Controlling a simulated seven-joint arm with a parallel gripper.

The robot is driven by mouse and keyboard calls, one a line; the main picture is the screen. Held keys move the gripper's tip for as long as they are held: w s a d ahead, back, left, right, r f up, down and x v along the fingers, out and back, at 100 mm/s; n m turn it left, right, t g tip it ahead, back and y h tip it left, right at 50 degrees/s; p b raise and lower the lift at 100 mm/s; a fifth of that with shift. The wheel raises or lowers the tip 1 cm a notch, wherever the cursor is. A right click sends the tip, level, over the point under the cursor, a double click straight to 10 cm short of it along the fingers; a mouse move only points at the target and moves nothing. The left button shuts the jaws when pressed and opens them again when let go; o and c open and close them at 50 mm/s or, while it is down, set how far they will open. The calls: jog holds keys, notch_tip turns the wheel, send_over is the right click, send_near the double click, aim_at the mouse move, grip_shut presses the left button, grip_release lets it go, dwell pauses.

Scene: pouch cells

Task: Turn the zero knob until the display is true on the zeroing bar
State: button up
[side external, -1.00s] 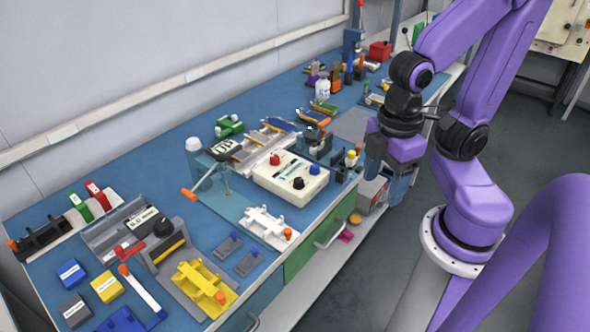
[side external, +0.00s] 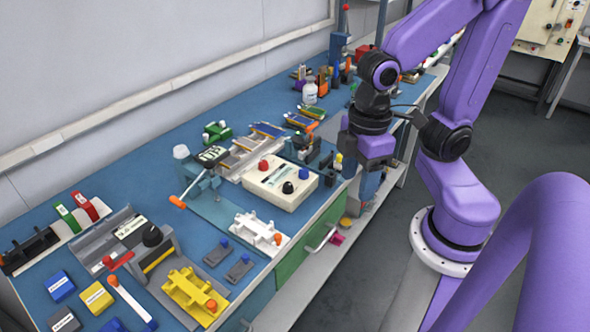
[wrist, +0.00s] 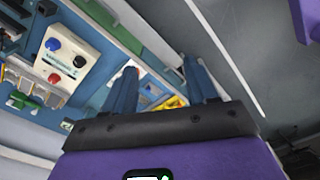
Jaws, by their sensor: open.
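My gripper (side external: 370,187) hangs with blue fingers downward beside the bench's right edge in the side view. In the wrist view its two fingers (wrist: 162,85) are spread with nothing between them. A grey device with a black knob (side external: 152,236) and a labelled white face (side external: 131,228) stands at the front left of the bench, far from my gripper. A blue-grey stand carries a small display (side external: 212,155) and an orange-tipped lever (side external: 178,201). I cannot tell which knob is the zero knob, cannot read the display, and cannot pick out the zeroing bar.
A cream box (side external: 264,186) with red, blue and black knobs lies between the stand and my gripper; it also shows in the wrist view (wrist: 66,48). White (side external: 258,232) and yellow (side external: 190,292) fixtures line the front edge. Several tools and a bottle (side external: 310,92) stand farther back.

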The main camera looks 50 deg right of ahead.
jog(key=w+d+m, duration=0.2)
jog(key=w+m, duration=0.2)
jog(key=w, duration=0.5)
jog(key=m, duration=0.9)
send_over(303, 170)
jog(key=f, duration=0.2)
notch_tip(303, 170, down, 17)
jog(key=shift+f, duration=0.1)
jog(key=c, duration=1.1)
